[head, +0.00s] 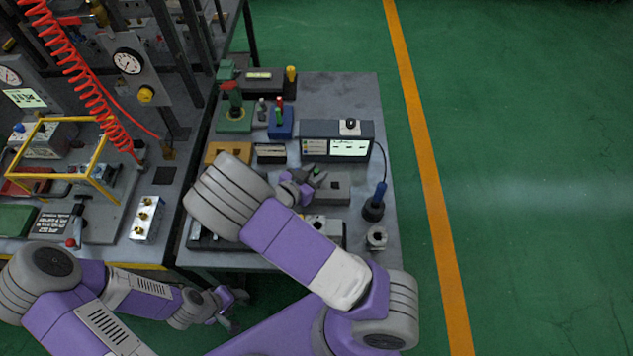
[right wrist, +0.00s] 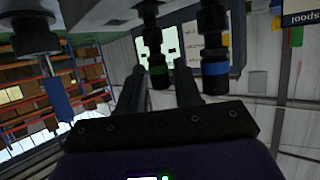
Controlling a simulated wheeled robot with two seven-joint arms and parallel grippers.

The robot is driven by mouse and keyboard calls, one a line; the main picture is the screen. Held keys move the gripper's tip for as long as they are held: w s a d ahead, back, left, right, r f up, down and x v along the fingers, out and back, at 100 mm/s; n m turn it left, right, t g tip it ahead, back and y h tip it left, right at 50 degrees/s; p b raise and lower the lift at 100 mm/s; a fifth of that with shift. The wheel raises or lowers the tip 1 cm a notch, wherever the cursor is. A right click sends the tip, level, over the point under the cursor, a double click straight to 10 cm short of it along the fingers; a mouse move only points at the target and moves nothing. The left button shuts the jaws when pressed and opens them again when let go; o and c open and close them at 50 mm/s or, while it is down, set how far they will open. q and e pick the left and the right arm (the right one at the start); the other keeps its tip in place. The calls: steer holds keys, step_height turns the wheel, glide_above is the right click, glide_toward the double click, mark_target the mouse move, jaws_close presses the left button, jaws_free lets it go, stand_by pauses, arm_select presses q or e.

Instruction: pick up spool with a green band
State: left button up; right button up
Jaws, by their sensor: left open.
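The spool with a green band (right wrist: 157,62) is dark and shows between and beyond the fingertips of my right gripper (right wrist: 157,80) in the right wrist view, which looks upside down. A gap shows on each side of it, so the jaws are open around it. In the head view a small green spot (head: 317,171) shows at my right gripper (head: 306,180), over the grey block (head: 337,188). A similar spool with a blue band (right wrist: 213,65) is just right of the right finger. My left gripper (head: 238,309) is open and empty, off the bench's front edge.
A blue-handled tool on a dark base (head: 373,209) and a metal nut-like part (head: 376,238) stand right of the block. A grey box with a lit screen (head: 337,140) stands behind it. My right arm hides the bench's front middle. Green floor at right is clear.

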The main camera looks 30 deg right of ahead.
steer(key=shift+w+d+f, duration=0.15)
steer(key=shift+d, duration=0.25)
jaws_close()
